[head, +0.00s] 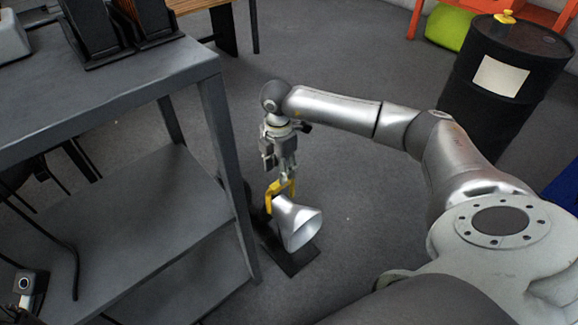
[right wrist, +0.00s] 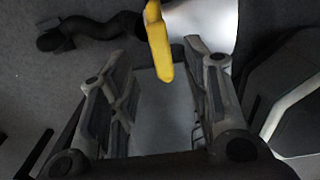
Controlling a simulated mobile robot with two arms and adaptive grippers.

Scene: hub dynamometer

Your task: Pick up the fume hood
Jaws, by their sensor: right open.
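The fume hood is a silver cone (head: 297,221) with a yellow handle (head: 281,187) and a dark base or hose part beneath. It is low at the floor beside the grey table's leg. My right gripper (head: 287,177) points down at the yellow handle from just above. In the right wrist view my right gripper (right wrist: 157,66) is open, with the yellow handle (right wrist: 157,45) showing between the lines of its two fingers. Whether the fingers touch the handle is unclear. The light cone (right wrist: 205,20) lies behind the handle there. My left gripper is not in view.
A grey two-level table (head: 130,85) stands close on the left, its leg near the hood. A dark bent hose (right wrist: 85,30) lies on the floor. A black drum (head: 500,85) stands at the upper right. The floor right of the hood is clear.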

